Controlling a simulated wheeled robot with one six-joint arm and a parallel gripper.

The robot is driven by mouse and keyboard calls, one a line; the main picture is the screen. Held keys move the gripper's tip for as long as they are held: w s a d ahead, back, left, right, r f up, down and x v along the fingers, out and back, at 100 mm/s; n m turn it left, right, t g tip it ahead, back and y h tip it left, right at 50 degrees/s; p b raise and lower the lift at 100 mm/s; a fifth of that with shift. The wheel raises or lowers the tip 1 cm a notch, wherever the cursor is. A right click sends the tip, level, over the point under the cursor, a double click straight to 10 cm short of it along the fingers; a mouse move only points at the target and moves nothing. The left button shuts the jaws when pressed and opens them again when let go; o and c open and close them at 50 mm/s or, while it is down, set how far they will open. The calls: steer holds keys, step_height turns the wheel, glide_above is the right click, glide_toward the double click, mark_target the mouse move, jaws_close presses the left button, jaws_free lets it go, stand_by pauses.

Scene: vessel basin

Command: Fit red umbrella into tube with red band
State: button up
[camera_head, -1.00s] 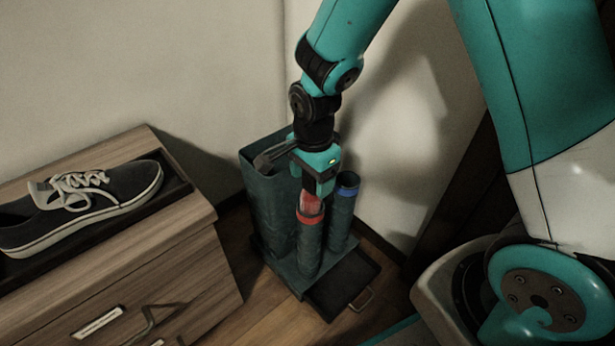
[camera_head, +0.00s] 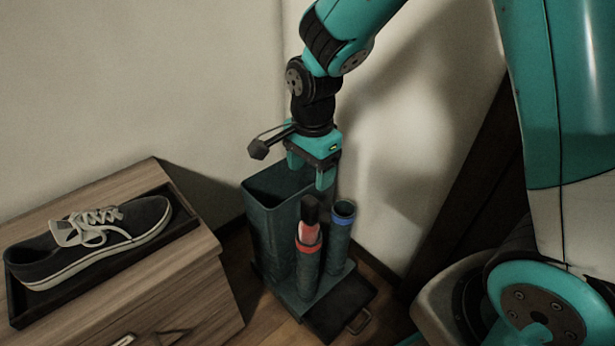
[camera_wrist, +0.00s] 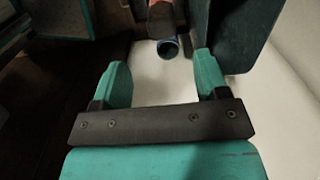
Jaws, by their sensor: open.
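The red umbrella (camera_head: 308,231) stands upright inside the tube with the red band (camera_head: 307,262). Its black handle and a short red part show above the rim; the rest is hidden in the tube. My gripper (camera_head: 308,178) is open and empty, above and behind the umbrella handle, apart from it. In the wrist view my gripper (camera_wrist: 156,75) shows its two teal fingers spread with nothing between them.
A tube with a blue band (camera_head: 343,209) stands right of the red one. A tall square bin (camera_head: 259,193) is behind left. A black drip tray (camera_head: 343,308) lies in front. A shoe (camera_head: 92,238) sits on a wooden cabinet (camera_head: 190,279) at left.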

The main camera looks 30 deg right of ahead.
steer(key=s+a+r+n+y, duration=0.2)
steer(key=s+r+n, duration=0.4)
steer(key=s+n, duration=0.3)
steer(key=s+a+r+n+y, duration=0.2)
steer(key=s+r+n, duration=0.5)
steer(key=n, duration=0.5)
steer(key=shift+s+a+r, duration=0.25)
steer(key=shift+s+a, duration=0.05)
steer(key=shift+s, duration=0.95)
